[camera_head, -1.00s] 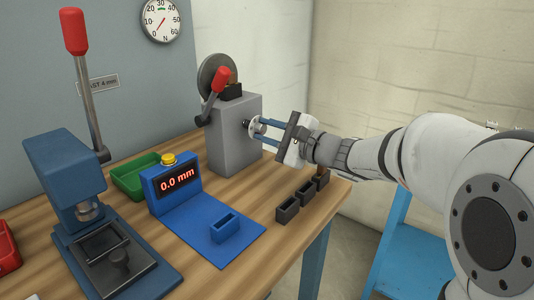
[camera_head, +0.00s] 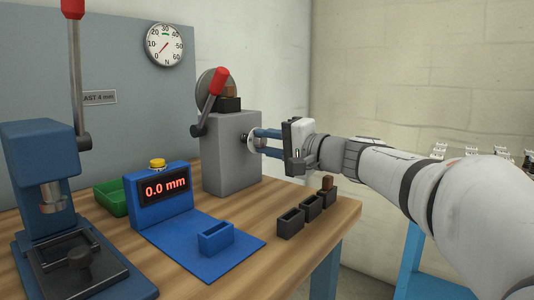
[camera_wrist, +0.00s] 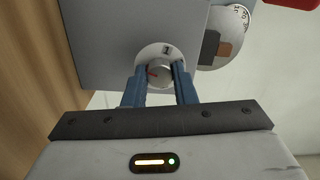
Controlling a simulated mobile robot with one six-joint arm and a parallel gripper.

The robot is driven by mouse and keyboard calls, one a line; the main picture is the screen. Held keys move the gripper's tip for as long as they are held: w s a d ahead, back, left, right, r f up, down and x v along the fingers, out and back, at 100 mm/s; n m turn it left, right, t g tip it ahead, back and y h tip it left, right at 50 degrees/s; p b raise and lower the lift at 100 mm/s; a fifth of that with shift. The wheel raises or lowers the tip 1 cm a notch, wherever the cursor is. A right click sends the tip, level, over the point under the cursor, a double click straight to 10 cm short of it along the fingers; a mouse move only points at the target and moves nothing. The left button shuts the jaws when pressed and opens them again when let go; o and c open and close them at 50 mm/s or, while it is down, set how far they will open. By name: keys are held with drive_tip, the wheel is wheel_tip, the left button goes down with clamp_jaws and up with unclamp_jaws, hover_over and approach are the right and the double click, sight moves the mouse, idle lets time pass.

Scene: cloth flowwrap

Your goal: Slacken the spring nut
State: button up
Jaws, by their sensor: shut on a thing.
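The spring nut (camera_wrist: 159,75) is a round silver knob with a red mark, in front of a white dial with a "1" on it. It sits on the side of the grey machine block (camera_head: 231,165). My gripper (camera_wrist: 160,79) has its two blue fingers on either side of the nut, shut on it. In the head view my gripper (camera_head: 257,143) reaches in from the right at the block's right face, its wrist plate roughly upright. The fingers and the white dial mostly hide the nut there.
A lever with a red grip (camera_head: 217,81) and a wheel top the block. A round gauge (camera_head: 165,45) hangs on the wall. A blue display (camera_head: 163,187) reads 0.0 mm. Several dark holders (camera_head: 291,222) line the table's right edge, one with a brown piece (camera_head: 327,184). A lever press stands left.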

idle(0.4)
drive_tip(key=o, duration=1)
drive_tip(key=p+v, duration=0.1)
drive_tip(key=v, duration=0.6)
drive_tip(key=shift+s+d+p, duration=0.2)
drive_tip(key=shift+d+p, duration=0.15)
